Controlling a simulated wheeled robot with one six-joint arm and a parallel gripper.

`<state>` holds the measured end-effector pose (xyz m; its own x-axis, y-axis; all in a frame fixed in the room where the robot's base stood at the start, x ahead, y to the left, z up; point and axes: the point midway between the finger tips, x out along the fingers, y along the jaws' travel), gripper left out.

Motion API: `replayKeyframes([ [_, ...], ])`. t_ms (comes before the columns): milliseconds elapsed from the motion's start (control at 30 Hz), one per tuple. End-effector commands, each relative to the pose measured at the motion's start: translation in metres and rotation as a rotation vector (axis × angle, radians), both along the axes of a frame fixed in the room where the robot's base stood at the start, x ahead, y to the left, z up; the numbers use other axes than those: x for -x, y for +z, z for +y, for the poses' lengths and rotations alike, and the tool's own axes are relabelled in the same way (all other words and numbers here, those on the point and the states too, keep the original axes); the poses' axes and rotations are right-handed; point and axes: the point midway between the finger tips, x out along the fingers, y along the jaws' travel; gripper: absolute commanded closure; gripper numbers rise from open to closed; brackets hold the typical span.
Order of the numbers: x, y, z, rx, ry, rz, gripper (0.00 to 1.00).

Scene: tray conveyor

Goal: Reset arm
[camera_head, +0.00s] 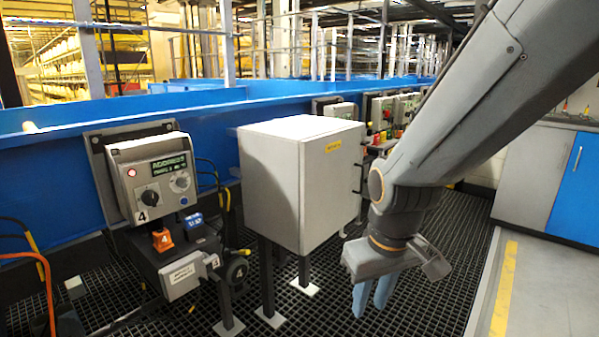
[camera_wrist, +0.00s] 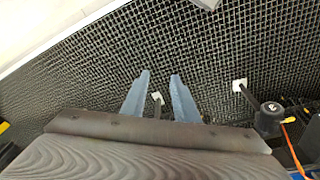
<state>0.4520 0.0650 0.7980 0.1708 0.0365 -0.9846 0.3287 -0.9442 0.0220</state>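My gripper (camera_head: 371,300) hangs from my arm at the right of the head view, pointing down over the dark floor grating. Its two blue-grey fingers are apart with nothing between them. In the wrist view the fingers (camera_wrist: 158,82) also stand apart, with only grating and a small pale foot plate seen past them. My gripper is beside the grey cabinet (camera_head: 302,180), to its right and in front, and appears to touch nothing.
A control unit with a display and dials (camera_head: 155,180) is mounted at the left along the blue conveyor (camera_head: 60,150). Cables (camera_head: 35,262) hang at the far left. Blue and grey cupboards (camera_head: 572,185) stand at the right. The grated floor (camera_head: 440,260) around my gripper is clear.

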Motion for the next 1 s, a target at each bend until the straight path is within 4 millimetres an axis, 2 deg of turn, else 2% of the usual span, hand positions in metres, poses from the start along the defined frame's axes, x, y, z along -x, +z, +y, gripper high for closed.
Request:
replayKeyframes([
  [100, 0.028, 0.008, -0.006, -0.012, -0.086, 0.063, 0.73],
  [333, 0.078, 0.02, -0.014, -0.028, -0.233, 0.178, 0.73],
  [767, 0.078, 0.048, -0.032, -0.014, -0.272, 0.178, 0.73],
  [1000, 0.082, 0.073, -0.049, -0.004, -0.314, 0.179, 0.73],
])
